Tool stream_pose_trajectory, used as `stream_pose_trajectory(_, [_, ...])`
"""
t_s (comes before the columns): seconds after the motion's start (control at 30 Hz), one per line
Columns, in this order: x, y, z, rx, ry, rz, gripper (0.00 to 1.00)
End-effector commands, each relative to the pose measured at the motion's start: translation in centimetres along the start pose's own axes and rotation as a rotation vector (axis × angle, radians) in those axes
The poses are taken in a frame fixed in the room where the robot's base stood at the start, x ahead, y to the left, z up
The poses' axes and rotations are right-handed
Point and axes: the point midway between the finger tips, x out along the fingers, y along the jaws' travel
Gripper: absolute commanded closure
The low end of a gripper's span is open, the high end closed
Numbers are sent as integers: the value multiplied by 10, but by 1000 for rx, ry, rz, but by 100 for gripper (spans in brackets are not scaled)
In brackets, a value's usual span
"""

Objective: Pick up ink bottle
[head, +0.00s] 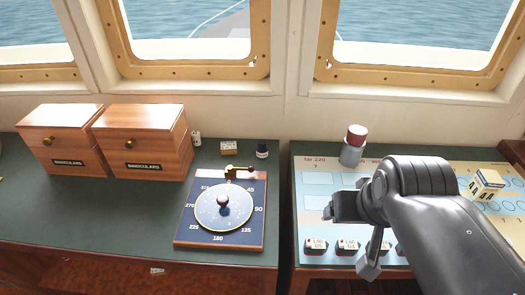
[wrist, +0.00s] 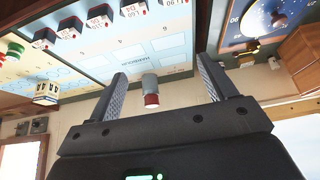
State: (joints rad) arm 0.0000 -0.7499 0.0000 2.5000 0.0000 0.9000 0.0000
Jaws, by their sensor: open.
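A small dark bottle with a pale band (head: 262,151), which looks like the ink bottle, stands upright on the green desk at the back, right of a small box. My gripper (head: 346,207) is over the chart panel, to the right of and nearer than the bottle. In the wrist view my gripper (wrist: 165,88) is open, with nothing held. A larger grey bottle with a red cap (head: 353,146) shows between the fingers there (wrist: 150,90), beyond them.
The compass board (head: 222,238) with its brass arm lies in front of the dark bottle. A small box (head: 229,148) and a small white cylinder (head: 196,138) stand left of it. Two wooden binocular boxes (head: 145,143) are further left.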

Motion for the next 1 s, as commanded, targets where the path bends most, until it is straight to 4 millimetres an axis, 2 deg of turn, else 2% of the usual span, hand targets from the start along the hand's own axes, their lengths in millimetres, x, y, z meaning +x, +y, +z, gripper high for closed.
stream_pose_trajectory(0.27, [0, 0, 0, 0, 0, 0, 23])
stream_pose_trajectory(0.43, [0, 0, 0, 0, 0, 0, 37])
stream_pose_trajectory(0.7, [0, 0, -3, -1, -2, -1, 37])
stream_pose_trajectory(0.87, [-1, -5, -27, -5, -32, -11, 37])
stream_pose_trajectory(1.0, [1, -14, -68, -13, -78, -25, 37])
